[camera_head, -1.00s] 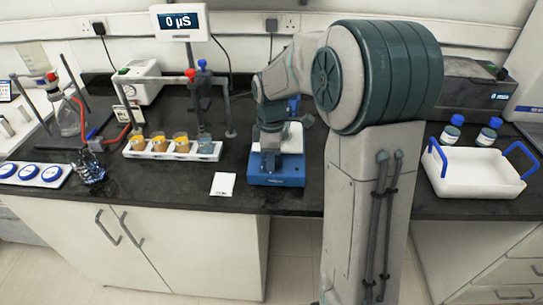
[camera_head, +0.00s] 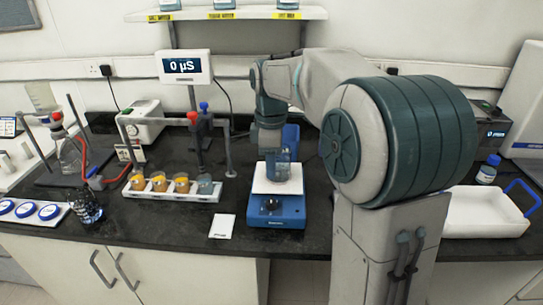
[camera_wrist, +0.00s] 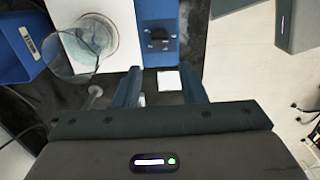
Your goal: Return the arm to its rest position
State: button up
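My arm reaches over the bench, and its gripper (camera_head: 277,160) hangs above the blue stirrer unit (camera_head: 276,212) with a white top plate. In the wrist view my gripper (camera_wrist: 162,76) is open, its two dark fingers apart with nothing held between them. A clear glass beaker (camera_wrist: 78,45) shows over the white plate at the upper left of the wrist view, outside the fingers. The blue unit's knob panel (camera_wrist: 160,38) is just beyond the fingertips.
A white rack (camera_head: 172,194) with orange and blue-grey beakers stands left of the stirrer, under a meter display (camera_head: 185,66). A white card (camera_head: 222,226) lies on the bench. A white tray (camera_head: 485,214) with blue handles and a capped bottle (camera_head: 488,169) are at right.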

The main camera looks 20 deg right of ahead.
jog(key=shift+r, duration=0.85)
jog(key=s+f+m+t, duration=0.1)
jog(key=s+f+m, duration=0.2)
jog(key=s+m, duration=0.4)
jog(key=s+f+m+t, duration=0.2)
jog(key=s+f+m, duration=0.2)
jog(key=s, duration=1)
jog(key=m, duration=0.3)
jog(key=shift+f+m, duration=0.2)
jog(key=shift+m, duration=0.1)
jog(key=shift+s, duration=0.1)
